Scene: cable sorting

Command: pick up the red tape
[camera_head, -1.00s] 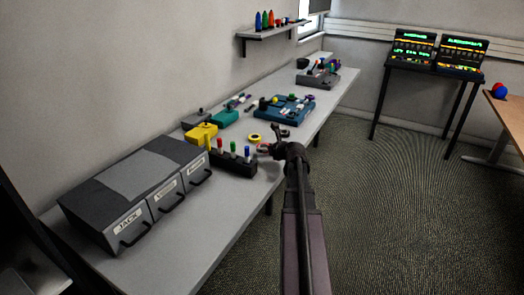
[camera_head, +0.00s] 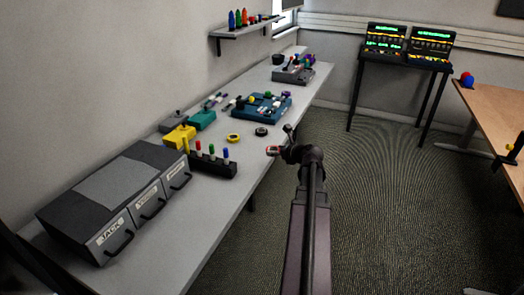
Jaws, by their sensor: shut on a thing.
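My gripper (camera_head: 281,149) is at the right end of my arm's reach, beside the bench's front edge near the middle of the view. My gripper partly hides the tape. The tape appears to be at or just above the bench edge; I cannot tell whether it touches the bench (camera_head: 205,222).
A yellow tape (camera_head: 233,138) and a black tape (camera_head: 261,132) lie on the bench near my gripper. A dark rack (camera_head: 212,165) with coloured pegs, a drawer unit (camera_head: 75,207) and a blue board (camera_head: 262,108) stand there too.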

